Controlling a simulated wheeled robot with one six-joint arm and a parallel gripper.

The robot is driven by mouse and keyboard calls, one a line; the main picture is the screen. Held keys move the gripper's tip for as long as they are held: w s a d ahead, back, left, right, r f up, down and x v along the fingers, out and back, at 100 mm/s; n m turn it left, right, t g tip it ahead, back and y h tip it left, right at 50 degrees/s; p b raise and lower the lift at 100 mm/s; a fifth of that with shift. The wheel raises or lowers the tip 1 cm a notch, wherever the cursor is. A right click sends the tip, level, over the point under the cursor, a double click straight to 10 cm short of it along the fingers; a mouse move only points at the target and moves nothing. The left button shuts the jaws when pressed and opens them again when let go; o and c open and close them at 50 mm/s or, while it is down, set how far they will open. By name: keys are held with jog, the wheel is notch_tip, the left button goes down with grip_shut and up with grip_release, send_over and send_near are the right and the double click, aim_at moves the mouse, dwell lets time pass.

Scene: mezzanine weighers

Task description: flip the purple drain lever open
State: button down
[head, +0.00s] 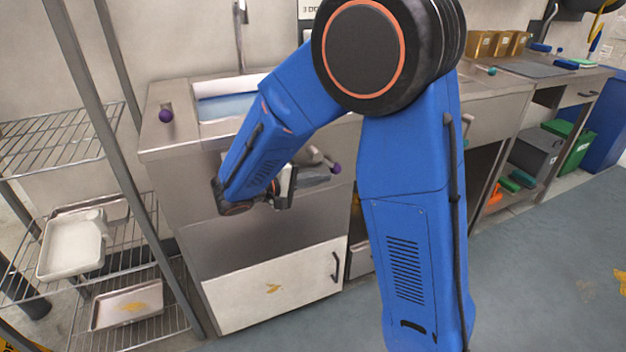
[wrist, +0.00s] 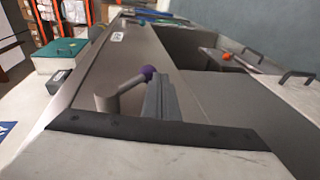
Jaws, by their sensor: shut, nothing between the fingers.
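The drain lever (head: 318,156) is on the front of the steel sink unit (head: 190,205), a short grey arm with a purple ball at its end. In the wrist view its round grey base is at left and its purple ball (wrist: 149,73) at the right end of the arm. My gripper (head: 322,179) is shut and empty, just below the lever in the head view. In the wrist view my fingers (wrist: 161,88) lie right beside the ball; I cannot tell if they touch it. My blue arm hides part of the sink front.
Another purple ball (head: 165,116) is at the sink top's left corner. The basin (head: 225,106) holds something blue. A wire rack (head: 60,140) with metal trays stands at left. A white cabinet door (head: 275,287) is below. Open floor lies at right.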

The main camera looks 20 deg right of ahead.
aim_at(332, 171)
jog(key=shift+w+d+r, duration=0.1)
jog(key=shift+d+r, duration=0.2)
jog(key=shift+d, duration=0.4)
jog(key=shift+d+r, duration=0.25)
jog(key=shift+d, duration=0.45)
jog(key=shift+d+r, duration=0.1)
